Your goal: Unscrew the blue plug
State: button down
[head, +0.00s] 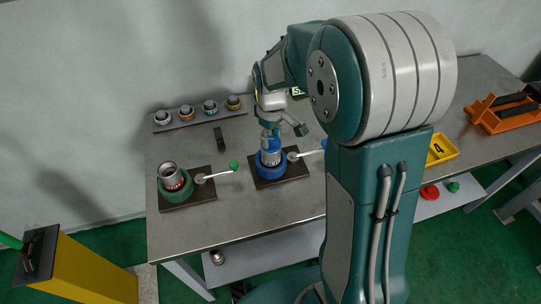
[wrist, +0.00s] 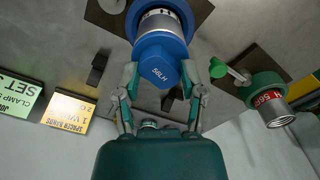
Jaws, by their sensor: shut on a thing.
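The blue plug (wrist: 160,62), marked "56LH", sits on the end of a grey pipe (wrist: 160,18) in the wrist view. In the head view the pipe stands upright in the blue vise (head: 269,170) on a dark base plate. My gripper (wrist: 160,76) is at the plug from above, one finger on each side, and is shut on it. In the head view my gripper (head: 278,128) is over the blue vise and partly hides the plug (head: 270,144).
A green vise (head: 175,192) with a red-banded pipe (head: 169,172) and a green-knobbed handle stands left of the blue vise. A rack (head: 200,115) with several fittings lies behind. A yellow tray (head: 440,150) and an orange holder (head: 500,115) are at right. The table's front left is clear.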

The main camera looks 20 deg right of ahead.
jog(key=m, duration=0.6)
jog(key=shift+m, duration=0.4)
jog(key=m, duration=0.4)
jog(key=shift+m, duration=0.9)
jog(key=m, duration=0.6)
jog(key=shift+r, duration=0.1)
jog(key=m, duration=0.6)
jog(key=shift+m, duration=0.4)
jog(key=shift+c, duration=1.3)
grip_release()
